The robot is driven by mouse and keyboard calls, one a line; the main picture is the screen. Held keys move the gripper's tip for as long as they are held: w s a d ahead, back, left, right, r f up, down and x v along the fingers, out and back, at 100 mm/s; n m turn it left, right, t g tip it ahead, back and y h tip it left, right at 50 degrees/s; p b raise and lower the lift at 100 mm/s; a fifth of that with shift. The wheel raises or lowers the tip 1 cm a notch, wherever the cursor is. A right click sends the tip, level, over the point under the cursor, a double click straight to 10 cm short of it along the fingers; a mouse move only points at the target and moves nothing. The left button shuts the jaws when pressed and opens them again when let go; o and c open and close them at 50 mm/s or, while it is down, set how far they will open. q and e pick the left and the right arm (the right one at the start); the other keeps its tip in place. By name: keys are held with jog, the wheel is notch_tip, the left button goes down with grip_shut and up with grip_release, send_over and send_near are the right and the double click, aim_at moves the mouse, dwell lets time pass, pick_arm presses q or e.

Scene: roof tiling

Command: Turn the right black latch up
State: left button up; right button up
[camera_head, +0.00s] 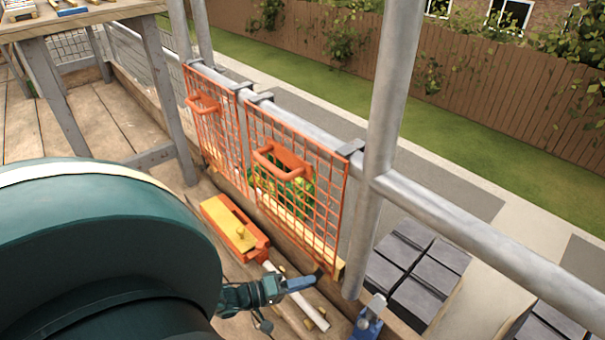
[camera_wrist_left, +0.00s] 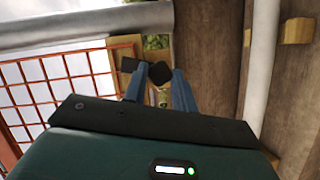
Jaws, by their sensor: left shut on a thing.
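The right orange mesh panel (camera_head: 325,200) hangs from the grey rail, with an orange handle on it. A small black latch (camera_head: 318,271) shows at its lower right corner, by a wooden block. My left gripper (camera_head: 302,284) has its blue fingers at this latch. In the left wrist view, the gripper (camera_wrist_left: 158,88) has its two blue fingers a little apart, with black pieces at their tips. It is shut on the latch, but the fingers partly hide it, and its exact angle is unclear. My right gripper is not in view.
A second orange mesh panel (camera_head: 213,115) hangs to the left. An orange and yellow box (camera_head: 228,222) and a pale tube lie on the boards. A grey upright pole (camera_head: 388,110) and a blue and silver fitting (camera_head: 369,318) stand right of the latch. Dark tile stacks (camera_head: 415,275) lie beyond.

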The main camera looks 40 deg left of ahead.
pick_arm(q)
jog(key=shift+f+n+t+h, duration=0.1)
jog(key=shift+n+t+h, duration=0.3)
jog(key=shift+n, duration=1.1)
jog(key=o, duration=1)
jog(key=v, duration=1.3)
jog(key=shift+a+f+p, duration=0.1)
jog(key=shift+f+p, duration=0.1)
jog(key=shift+p, duration=0.1)
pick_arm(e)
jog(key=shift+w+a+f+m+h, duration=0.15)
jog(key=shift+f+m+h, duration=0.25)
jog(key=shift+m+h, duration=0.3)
